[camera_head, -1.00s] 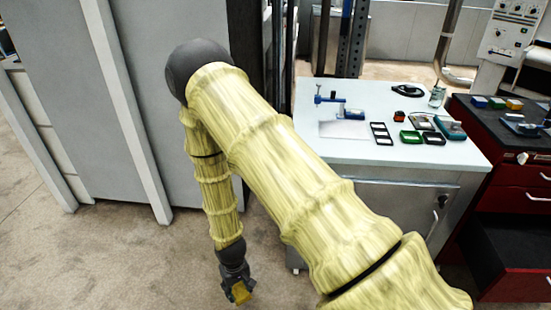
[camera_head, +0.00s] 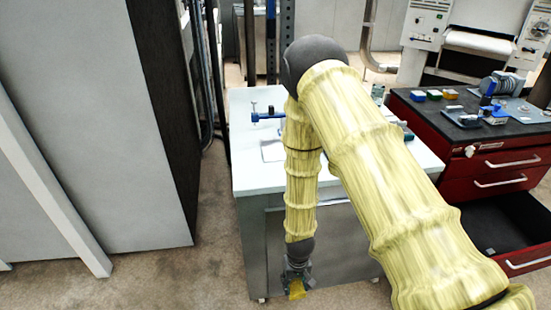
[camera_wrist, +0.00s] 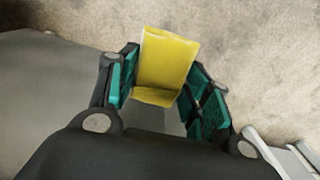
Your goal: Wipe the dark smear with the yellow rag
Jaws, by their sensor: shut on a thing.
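The yellow rag (camera_wrist: 168,62) is between the two green-padded fingers of my gripper (camera_wrist: 165,90) in the wrist view. It appears as a folded yellow piece that sticks out past the fingertips. In the head view my gripper (camera_head: 297,283) hangs low in front of the white-topped table, with the rag (camera_head: 297,290) at its lower end. My gripper is shut on the rag and is over the floor side of the table front. No dark smear can be made out in either view.
The white-topped table (camera_head: 252,180) carries a blue clamp-like tool (camera_head: 268,115); my arm hides much of its top. A red drawer cabinet (camera_head: 465,160) stands at the right with an open lower drawer (camera_head: 500,225). A tall grey cabinet (camera_head: 90,120) is at the left. Bare floor (camera_head: 180,275) lies between.

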